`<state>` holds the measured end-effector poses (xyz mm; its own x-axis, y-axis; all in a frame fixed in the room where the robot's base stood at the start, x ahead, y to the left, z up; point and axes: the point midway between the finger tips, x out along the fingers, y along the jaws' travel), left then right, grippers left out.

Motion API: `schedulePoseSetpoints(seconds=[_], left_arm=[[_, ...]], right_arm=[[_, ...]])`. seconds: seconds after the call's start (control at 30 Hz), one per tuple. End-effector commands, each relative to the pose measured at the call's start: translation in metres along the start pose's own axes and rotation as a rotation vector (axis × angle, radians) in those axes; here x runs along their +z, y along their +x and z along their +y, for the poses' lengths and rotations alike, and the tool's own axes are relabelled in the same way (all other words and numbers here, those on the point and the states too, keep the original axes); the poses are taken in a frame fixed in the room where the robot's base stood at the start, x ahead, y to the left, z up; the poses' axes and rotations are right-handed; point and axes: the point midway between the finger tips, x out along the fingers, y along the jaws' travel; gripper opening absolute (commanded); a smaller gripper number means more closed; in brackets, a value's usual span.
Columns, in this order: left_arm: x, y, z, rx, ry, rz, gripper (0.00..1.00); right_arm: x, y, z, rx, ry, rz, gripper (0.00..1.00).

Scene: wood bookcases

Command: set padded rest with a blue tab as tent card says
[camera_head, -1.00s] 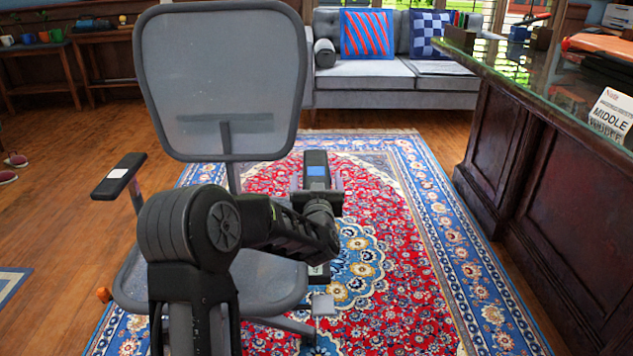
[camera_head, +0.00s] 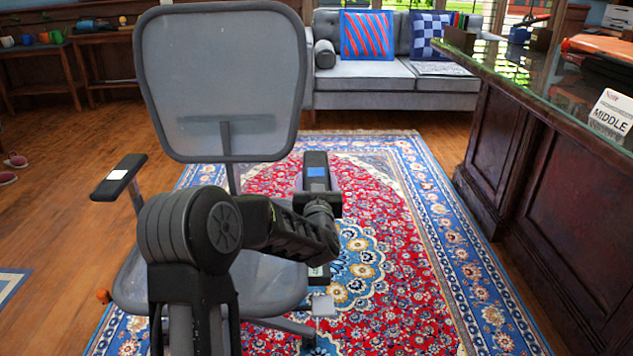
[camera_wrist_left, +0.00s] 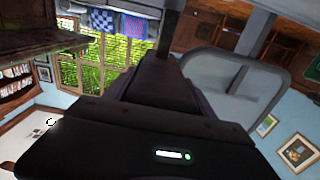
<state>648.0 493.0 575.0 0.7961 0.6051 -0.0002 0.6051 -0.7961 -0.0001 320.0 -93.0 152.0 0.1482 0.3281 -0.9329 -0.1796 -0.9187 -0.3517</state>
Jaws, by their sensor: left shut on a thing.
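The padded rest with the blue tab (camera_head: 316,172) is the dark armrest on the right side of the grey mesh chair (camera_head: 215,85). My left gripper (camera_head: 318,190) is shut on this rest from the near side; my own wrist hides its near end and most of its post. In the left wrist view the rest is a dark block (camera_wrist_left: 160,80) between the jaws. The white tent card (camera_head: 611,115) on the counter reads "MIDDLE" in large letters; its smaller print is hard to read. My right gripper is not in view.
The other armrest, with a white tab (camera_head: 118,175), stands at the chair's left. The dark wood counter (camera_head: 540,180) runs along the right. A grey sofa (camera_head: 390,85) stands at the back. The patterned rug (camera_head: 410,240) between chair and counter is clear.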

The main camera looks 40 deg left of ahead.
Motion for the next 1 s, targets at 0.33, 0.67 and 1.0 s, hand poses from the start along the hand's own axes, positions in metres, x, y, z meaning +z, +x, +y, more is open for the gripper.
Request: schedulePoseSetpoints(seconds=[0.33, 0.67, 1.0], left_arm=[[-0.015, 0.000, 0.001, 0.001, -0.001, 0.002, 0.00], [-0.033, 0.000, 0.000, -0.001, -0.001, 0.006, 0.00], [-0.031, 0.000, 0.000, -0.001, 0.000, 0.003, 0.83]], right_arm=[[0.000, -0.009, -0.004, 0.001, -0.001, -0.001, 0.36], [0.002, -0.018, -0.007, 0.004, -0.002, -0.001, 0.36], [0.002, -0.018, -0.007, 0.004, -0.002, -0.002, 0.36]])
